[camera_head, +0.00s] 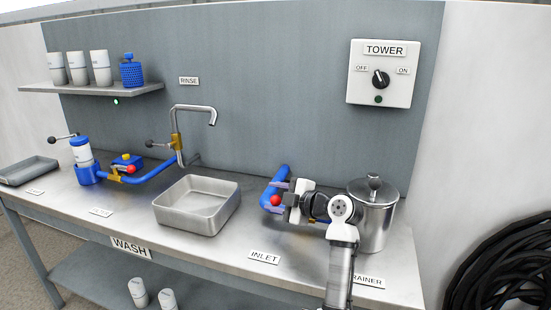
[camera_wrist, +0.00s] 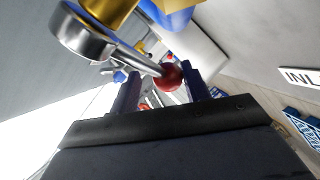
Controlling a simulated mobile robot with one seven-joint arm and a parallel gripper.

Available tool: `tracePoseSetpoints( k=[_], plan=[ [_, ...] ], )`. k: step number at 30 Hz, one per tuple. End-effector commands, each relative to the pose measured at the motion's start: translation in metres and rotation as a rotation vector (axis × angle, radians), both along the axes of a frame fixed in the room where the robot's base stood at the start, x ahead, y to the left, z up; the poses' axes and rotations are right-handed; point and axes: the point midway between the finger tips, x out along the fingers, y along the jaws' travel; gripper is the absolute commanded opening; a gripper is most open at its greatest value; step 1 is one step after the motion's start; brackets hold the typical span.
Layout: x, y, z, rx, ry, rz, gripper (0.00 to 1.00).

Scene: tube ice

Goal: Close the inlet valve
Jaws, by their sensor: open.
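The inlet valve is at the right part of the bench, on a blue pipe (camera_head: 281,177) behind the INLET label (camera_head: 264,257). Its lever ends in a red ball knob (camera_head: 276,200). In the wrist view, the silver lever (camera_wrist: 135,58) runs from a brass body (camera_wrist: 107,10) to the red knob (camera_wrist: 170,76). My gripper (camera_head: 281,198) is open at the knob, and in the wrist view its two fingers (camera_wrist: 160,90) stand on either side of it. I cannot tell whether either finger touches the knob. My gripper partly hides the valve body in the head view.
A steel strainer pot (camera_head: 376,222) with a lid stands right beside my arm. A steel basin (camera_head: 187,219) sits to the left. Farther left are a faucet (camera_head: 178,140) and another red-knobbed valve (camera_head: 131,169). The TOWER switch box (camera_head: 397,91) is on the wall above.

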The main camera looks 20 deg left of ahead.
Motion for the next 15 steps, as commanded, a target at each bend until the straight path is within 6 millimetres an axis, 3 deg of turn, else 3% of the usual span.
tracePoseSetpoints(
  k=[1,4,5,15],
  plan=[
    [0.000,-0.001,0.021,0.010,-0.024,-0.004,0.36],
    [0.000,-0.002,0.048,0.015,-0.029,-0.005,0.43],
    [0.000,-0.002,0.057,0.016,-0.031,-0.005,0.36],
    [-0.001,0.000,0.136,0.010,-0.021,-0.001,0.36]
  ],
)
